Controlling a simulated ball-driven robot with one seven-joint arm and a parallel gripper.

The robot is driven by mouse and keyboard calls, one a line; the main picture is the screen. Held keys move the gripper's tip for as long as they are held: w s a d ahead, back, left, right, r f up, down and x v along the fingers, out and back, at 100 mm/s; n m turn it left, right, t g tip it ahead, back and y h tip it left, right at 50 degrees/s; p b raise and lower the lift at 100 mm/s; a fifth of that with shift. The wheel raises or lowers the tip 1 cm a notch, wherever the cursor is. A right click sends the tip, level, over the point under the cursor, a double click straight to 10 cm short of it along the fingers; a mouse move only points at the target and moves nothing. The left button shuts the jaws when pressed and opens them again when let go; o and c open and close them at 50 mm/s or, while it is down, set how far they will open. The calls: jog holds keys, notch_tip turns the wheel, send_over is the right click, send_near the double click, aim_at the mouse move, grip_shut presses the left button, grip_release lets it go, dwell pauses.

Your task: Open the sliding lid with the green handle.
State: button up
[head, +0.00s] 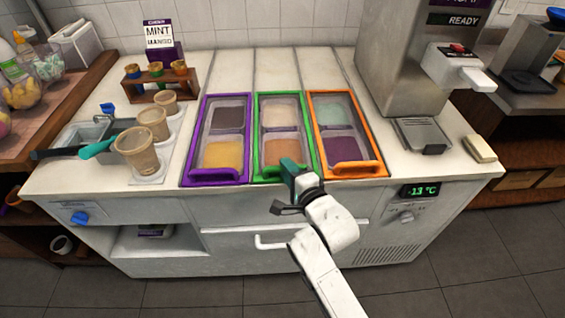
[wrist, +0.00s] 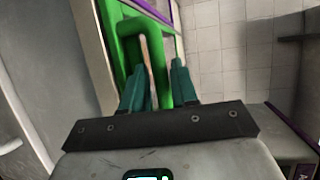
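The lid with the green frame (head: 257,140) is the middle of three framed lids on the counter. Cream and orange-brown fillings show through its clear panes. Its handle, at the front edge, is largely hidden behind my gripper (head: 290,180) in the head view. In the wrist view the green handle (wrist: 159,82) shows between the two teal fingers of my gripper (wrist: 158,75). The fingers are parted around it. I cannot tell whether both press on it. The green lid looks closed over its compartment.
A purple-framed lid (head: 186,150) lies close on the left and an orange-framed lid (head: 375,150) close on the right. Several cups (head: 136,150) stand at the counter's left. A dispensing machine (head: 400,60) stands at the back right. The white counter behind the lids is clear.

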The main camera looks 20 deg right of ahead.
jog(key=shift+w+a+f, duration=0.1)
jog(key=shift+w+f, duration=0.05)
jog(key=shift+w, duration=0.65)
jog(key=shift+w+a+f, duration=0.1)
jog(key=shift+w+f, duration=0.05)
jog(key=shift+w, duration=0.6)
jog(key=shift+d, duration=0.1)
jog(key=shift+c, duration=0.3)
grip_shut()
